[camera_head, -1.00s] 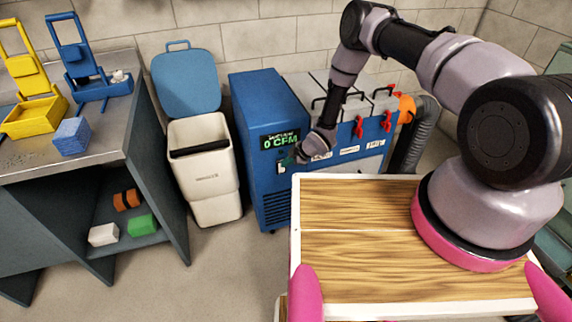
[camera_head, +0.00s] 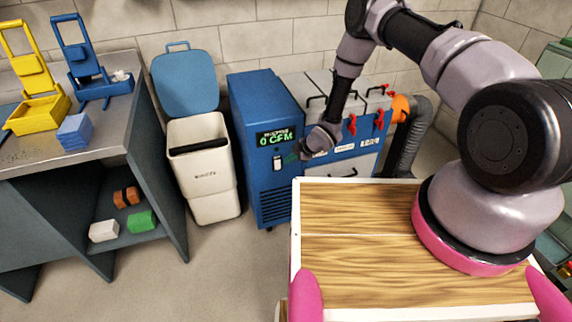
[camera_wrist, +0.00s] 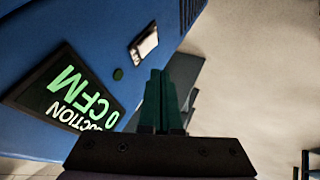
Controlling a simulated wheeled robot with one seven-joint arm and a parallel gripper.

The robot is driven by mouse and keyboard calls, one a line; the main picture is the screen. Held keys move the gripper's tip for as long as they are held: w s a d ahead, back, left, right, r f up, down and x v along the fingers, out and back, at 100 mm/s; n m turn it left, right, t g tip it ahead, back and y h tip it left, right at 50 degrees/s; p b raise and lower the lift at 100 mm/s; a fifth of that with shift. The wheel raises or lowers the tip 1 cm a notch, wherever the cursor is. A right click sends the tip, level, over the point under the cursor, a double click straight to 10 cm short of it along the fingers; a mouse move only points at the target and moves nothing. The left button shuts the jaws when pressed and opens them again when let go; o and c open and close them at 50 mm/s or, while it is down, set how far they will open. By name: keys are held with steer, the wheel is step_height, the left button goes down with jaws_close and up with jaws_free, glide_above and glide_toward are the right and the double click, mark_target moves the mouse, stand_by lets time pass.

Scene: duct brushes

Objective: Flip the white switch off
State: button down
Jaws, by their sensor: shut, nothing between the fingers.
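The white switch (camera_head: 277,163) is set in a dark frame on the front of the blue machine (camera_head: 262,100), below its display (camera_head: 276,138), which reads 0 CFM in green. In the wrist view the switch (camera_wrist: 145,43) is a pale rocker in a dark frame, beyond my fingertips and a little to the left. My gripper (camera_head: 291,158) is just right of the switch in the head view. In the wrist view my gripper (camera_wrist: 160,74) has its green fingers together and empty, apart from the switch. Which way the rocker is tipped is hard to tell.
A small round green button (camera_wrist: 118,74) sits between display and switch. A white bin (camera_head: 205,165) with a raised blue lid stands left of the machine. A grey workbench (camera_head: 105,135) is farther left. A grey hose (camera_head: 410,135) is at the machine's right.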

step_height(320, 180, up, 6)
steer(key=d, duration=0.3)
steer(key=shift+s+f, duration=0.25)
steer(key=shift+s, duration=0.2)
